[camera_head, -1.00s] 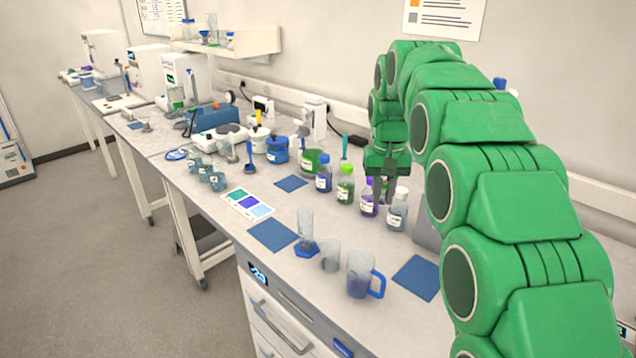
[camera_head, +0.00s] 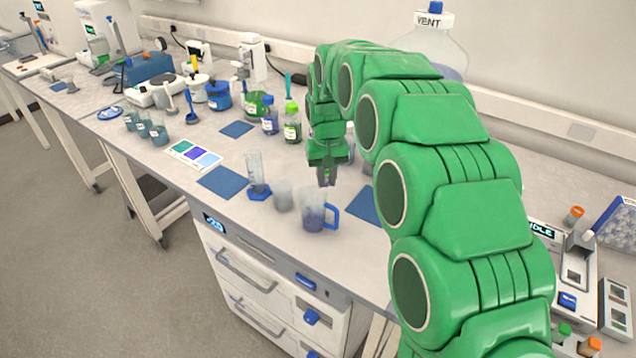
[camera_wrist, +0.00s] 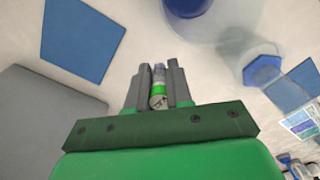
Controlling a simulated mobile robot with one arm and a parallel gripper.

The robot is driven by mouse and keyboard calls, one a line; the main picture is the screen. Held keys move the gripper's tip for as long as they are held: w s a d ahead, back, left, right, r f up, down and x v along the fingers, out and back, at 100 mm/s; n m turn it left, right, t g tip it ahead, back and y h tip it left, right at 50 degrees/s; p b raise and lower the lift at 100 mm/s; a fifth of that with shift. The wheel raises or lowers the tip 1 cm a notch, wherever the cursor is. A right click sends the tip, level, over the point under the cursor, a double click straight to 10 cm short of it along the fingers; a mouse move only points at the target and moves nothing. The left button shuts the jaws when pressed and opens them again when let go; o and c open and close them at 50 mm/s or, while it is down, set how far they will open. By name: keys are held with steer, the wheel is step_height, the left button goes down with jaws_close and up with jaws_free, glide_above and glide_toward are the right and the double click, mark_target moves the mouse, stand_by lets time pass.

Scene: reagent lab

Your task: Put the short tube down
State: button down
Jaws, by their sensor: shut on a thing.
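My gripper (camera_head: 326,175) hangs above the bench, behind the blue-handled jug, with its fingers pointing down. In the wrist view its grey fingers (camera_wrist: 157,88) are shut on the short tube (camera_wrist: 158,90), which shows a green band and a pale round end. The tube sits between the fingers and points along them. In the head view I cannot make out the tube at the fingers. Whether its lower end touches anything cannot be told.
The jug (camera_head: 313,214), a small beaker (camera_head: 283,196) and a measuring cylinder (camera_head: 257,172) stand near the front edge. One blue mat (camera_head: 365,206) lies bare right of the jug, another (camera_head: 222,182) left of the cylinder. Bottles (camera_head: 292,125) stand behind.

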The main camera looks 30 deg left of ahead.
mark_target(326, 187)
steer(key=shift+f, duration=2.95)
steer(key=shift+f, duration=0.1)
steer(key=c, duration=1)
jaws_free()
step_height(326, 187, up, 12)
steer(key=shift+r, duration=0.1)
